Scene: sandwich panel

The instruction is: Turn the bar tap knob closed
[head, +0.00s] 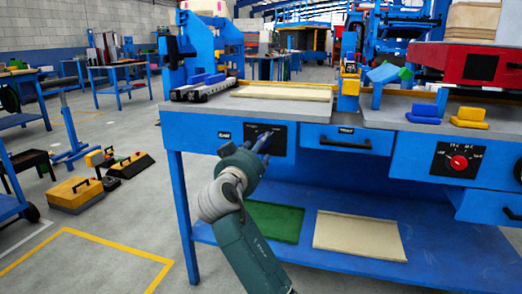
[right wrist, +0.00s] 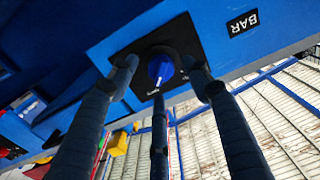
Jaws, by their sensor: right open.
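The bar tap knob (right wrist: 160,68) is blue with a white pointer line and sits on a black plate (right wrist: 137,50) beside a BAR label (right wrist: 242,23) in the right wrist view. In the head view its black plate (head: 281,131) is on the blue front panel of the bench, and my gripper hides most of the knob. My right gripper (right wrist: 158,80) is open, its long dark fingers spread around the knob. Whether they touch it I cannot tell. The gripper also shows in the head view (head: 262,141). My left gripper is not in view.
A drawer (head: 346,140) is right of the plate, and a red dial (head: 459,162) is further right. The lower shelf (head: 340,268) holds a green and a beige panel.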

